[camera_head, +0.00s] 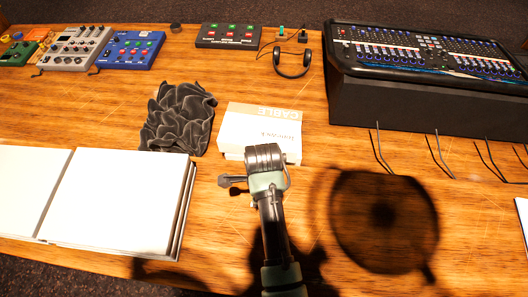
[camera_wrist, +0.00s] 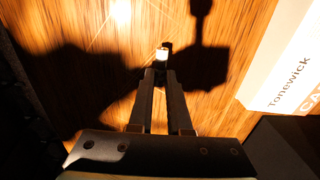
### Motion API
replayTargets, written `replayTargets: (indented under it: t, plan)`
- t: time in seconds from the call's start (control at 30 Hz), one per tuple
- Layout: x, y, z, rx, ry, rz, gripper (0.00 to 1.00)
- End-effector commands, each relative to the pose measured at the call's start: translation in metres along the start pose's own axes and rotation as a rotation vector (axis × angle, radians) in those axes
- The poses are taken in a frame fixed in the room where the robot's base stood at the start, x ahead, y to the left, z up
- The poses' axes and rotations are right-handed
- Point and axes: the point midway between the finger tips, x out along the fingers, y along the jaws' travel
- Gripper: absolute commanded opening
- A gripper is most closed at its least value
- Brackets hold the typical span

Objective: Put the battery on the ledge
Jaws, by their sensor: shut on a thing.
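My gripper (camera_head: 226,182) is over the wooden desk, just in front of the white cable box, and its fingers point left in the head view. In the wrist view my gripper (camera_wrist: 160,74) has its two fingers closed together at the tips. A small object with a bright, pale end, apparently the battery (camera_wrist: 162,54), sticks out from between the fingertips. Most of it is hidden by the fingers, and I cannot make it out in the head view. I cannot tell which surface is the ledge.
The cable box (camera_head: 262,128) lies behind my gripper, with a dark crumpled cloth (camera_head: 178,118) left of it. An open book (camera_head: 115,198) lies front left. A mixing console (camera_head: 425,52) rests on a dark base (camera_head: 415,105) at right. Headphones (camera_head: 291,64) lie behind.

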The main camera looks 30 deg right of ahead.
Motion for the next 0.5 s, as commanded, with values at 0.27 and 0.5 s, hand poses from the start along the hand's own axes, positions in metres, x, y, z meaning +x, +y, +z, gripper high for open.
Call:
replayTargets:
  t: [0.27, 0.5]
  plan:
    - [0.019, 0.000, 0.000, -0.001, 0.000, -0.001, 0.00]
    - [0.021, 0.000, 0.000, -0.001, 0.000, -0.001, 0.00]
